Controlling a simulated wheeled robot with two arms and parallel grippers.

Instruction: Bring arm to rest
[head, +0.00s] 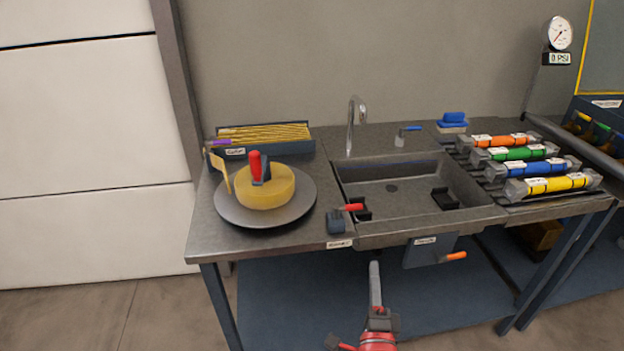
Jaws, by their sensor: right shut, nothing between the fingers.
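My right gripper (375,272) is low in the head view, in front of the workbench (280,238) and below the sink's front edge. Its grey fingers are together and point away from me, with nothing held between them. It appears apart from the bench and everything on it. A dark and red part shows at the bottom edge beside it; I cannot tell what it is. My left gripper is not in view.
On the bench are a round grey plate (235,213) with a yellow wheel (280,188), a sink (410,190) with a faucet (350,130), a box of rods (262,136), and coloured cylinders (545,185) at right. A gauge (559,34) stands behind. Floor at left is clear.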

